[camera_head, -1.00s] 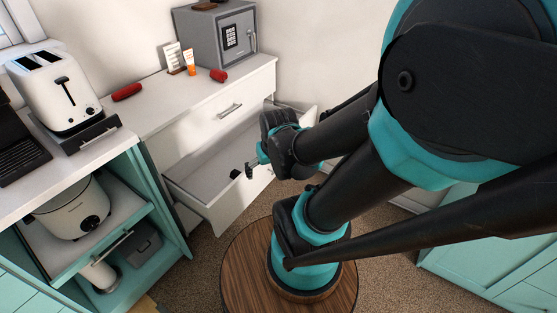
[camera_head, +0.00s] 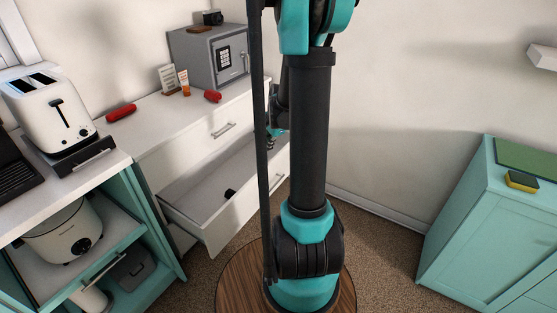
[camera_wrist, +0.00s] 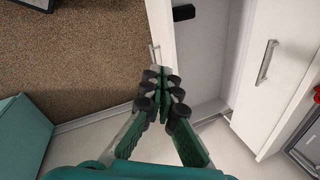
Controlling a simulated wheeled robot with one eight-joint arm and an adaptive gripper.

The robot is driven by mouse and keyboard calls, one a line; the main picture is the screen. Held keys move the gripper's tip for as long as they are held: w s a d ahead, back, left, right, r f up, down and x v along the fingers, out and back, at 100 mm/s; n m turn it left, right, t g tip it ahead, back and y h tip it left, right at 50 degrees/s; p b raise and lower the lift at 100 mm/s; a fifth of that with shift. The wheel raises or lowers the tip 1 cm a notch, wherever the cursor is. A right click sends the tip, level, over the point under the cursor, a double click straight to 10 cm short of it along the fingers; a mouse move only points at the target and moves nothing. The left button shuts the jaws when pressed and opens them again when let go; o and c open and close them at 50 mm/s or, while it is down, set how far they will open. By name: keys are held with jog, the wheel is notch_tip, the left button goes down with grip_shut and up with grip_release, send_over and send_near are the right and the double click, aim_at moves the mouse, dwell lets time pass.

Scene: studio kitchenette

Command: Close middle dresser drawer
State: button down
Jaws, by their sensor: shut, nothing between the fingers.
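The white dresser's middle drawer (camera_head: 233,214) is pulled out in the head view. A small black object (camera_head: 230,194) lies inside it. The wrist view shows the same drawer's front panel (camera_wrist: 164,28) with its handle, and the pale interior (camera_wrist: 205,60) beside it. The upper drawer (camera_head: 205,135) is closed. My gripper (camera_wrist: 160,72) is shut and empty, with its fingertips over the drawer front's edge near one end. I cannot tell whether it touches the drawer. In the head view my arm hides most of the gripper and the drawer's right part.
A grey safe (camera_head: 210,57), a red object (camera_head: 121,113) and small items stand on the dresser top. A teal cabinet with a toaster (camera_head: 48,108) is at left. Another teal cabinet (camera_head: 480,220) is at right. Carpet (camera_head: 385,255) is open between the arm and the right cabinet.

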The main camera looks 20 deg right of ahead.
jog(key=w+d+f+m, duration=0.7)
jog(key=w+d, duration=0.2)
jog(key=m+y, duration=0.1)
jog(key=m, duration=0.6)
send_near(275, 165)
notch_tip(275, 165, down, 4)
jog(key=shift+w+a+r, duration=0.15)
jog(key=shift+w+a, duration=0.2)
jog(key=shift+w, duration=0.05)
jog(key=shift+w+a, duration=0.1)
